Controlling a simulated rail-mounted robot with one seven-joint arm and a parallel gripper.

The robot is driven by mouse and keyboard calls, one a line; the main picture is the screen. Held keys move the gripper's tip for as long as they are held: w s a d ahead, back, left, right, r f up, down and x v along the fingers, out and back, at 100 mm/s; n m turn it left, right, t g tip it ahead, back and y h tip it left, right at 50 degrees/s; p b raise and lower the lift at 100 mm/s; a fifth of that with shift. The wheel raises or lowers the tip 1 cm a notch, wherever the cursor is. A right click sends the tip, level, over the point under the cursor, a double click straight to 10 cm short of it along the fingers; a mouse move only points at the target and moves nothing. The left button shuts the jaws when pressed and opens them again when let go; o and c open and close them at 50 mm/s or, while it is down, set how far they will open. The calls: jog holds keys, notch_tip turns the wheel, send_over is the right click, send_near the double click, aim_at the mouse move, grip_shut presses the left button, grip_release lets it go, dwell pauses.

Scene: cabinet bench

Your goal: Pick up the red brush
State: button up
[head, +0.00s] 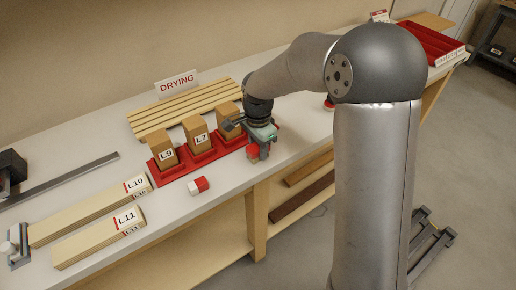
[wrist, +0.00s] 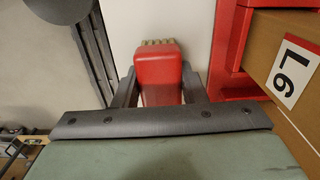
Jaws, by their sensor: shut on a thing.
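The red brush (wrist: 158,75) is a red block with a row of tan bristles at its far end. In the wrist view it sits between the two fingers of my gripper (wrist: 157,95), which is shut on it. In the head view the red brush (head: 253,152) shows just under my gripper (head: 255,149), near the front edge of the bench. I cannot tell whether it touches the bench top.
A red tray (head: 165,179) with wooden blocks stands close to the left of my gripper. A red-and-white block (head: 198,185) lies nearer the front edge. A slatted rack (head: 150,120) and DRYING sign (head: 177,83) are behind. Labelled boards (head: 85,213) lie left.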

jog(key=shift+r, duration=0.55)
notch_tip(320, 180, up, 2)
jog(key=shift+s+d+r, duration=0.15)
jog(key=shift+r, duration=0.1)
jog(key=s+d+r+b, duration=0.2)
jog(key=s+d+r, duration=0.4)
jog(key=s+r, duration=0.3)
jog(key=s, duration=0.3)
jog(key=shift+d+r+b, duration=0.15)
jog(key=shift+d+b, duration=0.05)
jog(key=shift+b, duration=0.15)
jog(key=shift+o, duration=0.6)
